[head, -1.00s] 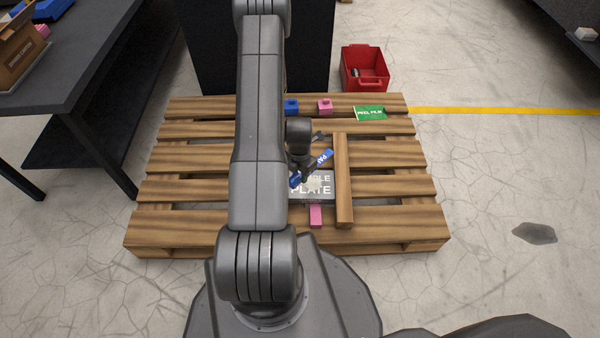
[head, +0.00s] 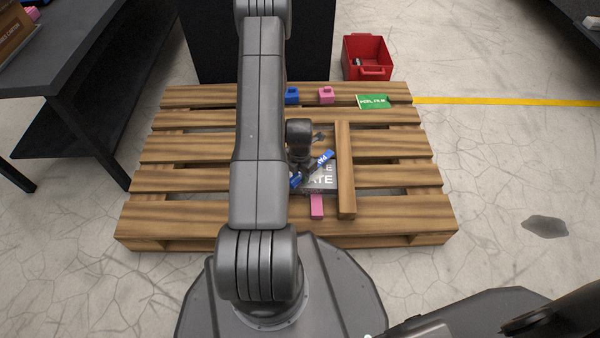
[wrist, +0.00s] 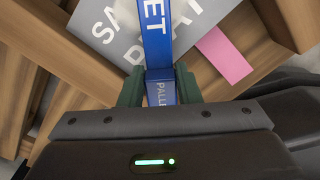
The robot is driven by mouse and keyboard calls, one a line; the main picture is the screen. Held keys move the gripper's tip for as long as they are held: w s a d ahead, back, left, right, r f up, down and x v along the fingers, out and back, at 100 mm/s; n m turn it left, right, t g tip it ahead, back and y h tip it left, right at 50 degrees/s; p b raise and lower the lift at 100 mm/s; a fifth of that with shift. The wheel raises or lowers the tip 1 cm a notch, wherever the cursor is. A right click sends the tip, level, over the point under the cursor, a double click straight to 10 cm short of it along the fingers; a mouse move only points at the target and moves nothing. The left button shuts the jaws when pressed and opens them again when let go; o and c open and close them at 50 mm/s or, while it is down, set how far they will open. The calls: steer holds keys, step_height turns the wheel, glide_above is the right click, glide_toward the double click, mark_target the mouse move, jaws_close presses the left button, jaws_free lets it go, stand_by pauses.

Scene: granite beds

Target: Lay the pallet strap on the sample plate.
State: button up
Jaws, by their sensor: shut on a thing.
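The blue pallet strap (wrist: 155,42) with white lettering is held between the fingers of my gripper (wrist: 160,88) in the wrist view. It stretches away over the grey sample plate (wrist: 100,22). In the head view part of the strap (head: 324,158) shows beside my gripper (head: 305,176), over the sample plate (head: 322,184) on the wooden pallet. My arm hides the left part of the plate. I cannot tell whether the strap touches the plate.
A loose wooden bar (head: 345,175) lies right of the plate, and a pink piece (head: 317,206) lies in front. Blue (head: 291,96) and pink (head: 326,95) blocks and a green peel film (head: 373,101) lie at the back. A red bin (head: 367,58) stands behind the pallet.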

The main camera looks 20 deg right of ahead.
steer(key=shift+f+b, duration=0.4)
steer(key=shift+f, duration=0.5)
steer(key=shift+f+b, duration=0.35)
steer(key=shift+f, duration=0.05)
steer(key=o, duration=1.1)
step_height(320, 180, up, 14)
steer(key=p, duration=0.5)
steer(key=shift+f, duration=0.1)
